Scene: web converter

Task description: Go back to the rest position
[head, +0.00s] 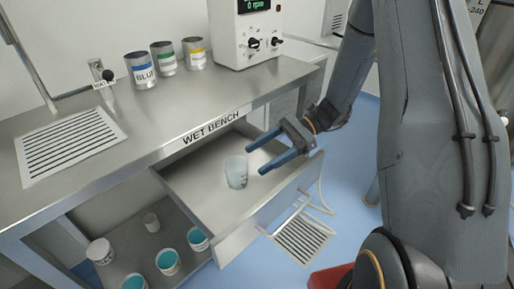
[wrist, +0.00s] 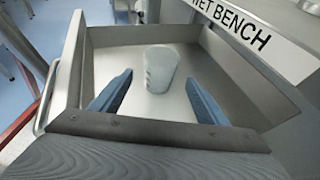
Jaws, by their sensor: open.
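My gripper (head: 264,153) is open and empty, with two blue fingers held over the open drawer (head: 188,186) of the wet bench. In the wrist view the fingers of my gripper (wrist: 159,90) point to either side of a clear beaker. The beaker (head: 236,172) stands upright on the drawer floor, just left of the fingertips in the head view. It also shows in the wrist view as a pale cup (wrist: 160,69). I cannot tell how far the fingers are from it in height.
The wet bench top (head: 170,110) carries blue (head: 141,70), green (head: 164,59) and yellow (head: 195,53) labelled cans and a white instrument (head: 243,35). A lower shelf holds several tubs (head: 168,262). A floor grate (head: 302,240) and a red object (head: 328,278) lie near the drawer.

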